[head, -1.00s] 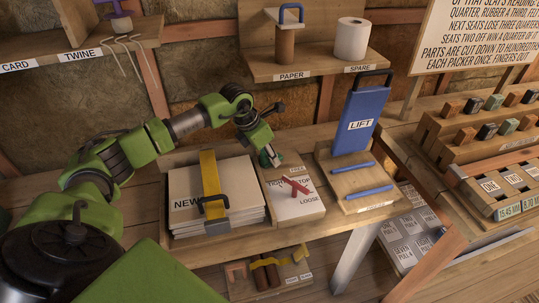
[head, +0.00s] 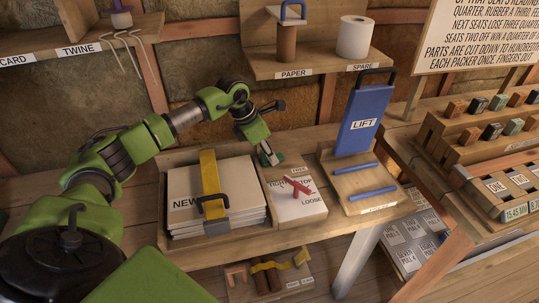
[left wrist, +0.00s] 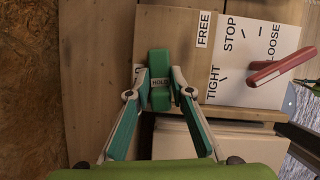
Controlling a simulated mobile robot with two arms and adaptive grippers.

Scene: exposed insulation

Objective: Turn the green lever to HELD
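The green lever (left wrist: 160,61) stands on a wooden board beside the red lever's panel, with a small label, hard to read, across its middle. In the left wrist view my left gripper (left wrist: 160,84) has one fingertip on each side of it, close against its sides; it looks shut on the lever. The FREE label (left wrist: 204,29) lies on the board to the right of the lever. In the head view my left gripper (head: 268,154) reaches down to the board's back left corner and mostly hides the green lever. My right gripper is not in view.
A red lever (head: 298,187) on a white TIGHT, STOP, LOOSE panel is close by on the same board. A strapped NEW stack (head: 240,190) lies to the left. A blue LIFT board (head: 363,121) stands to the right. A shelf with a paper roll (head: 355,37) is above.

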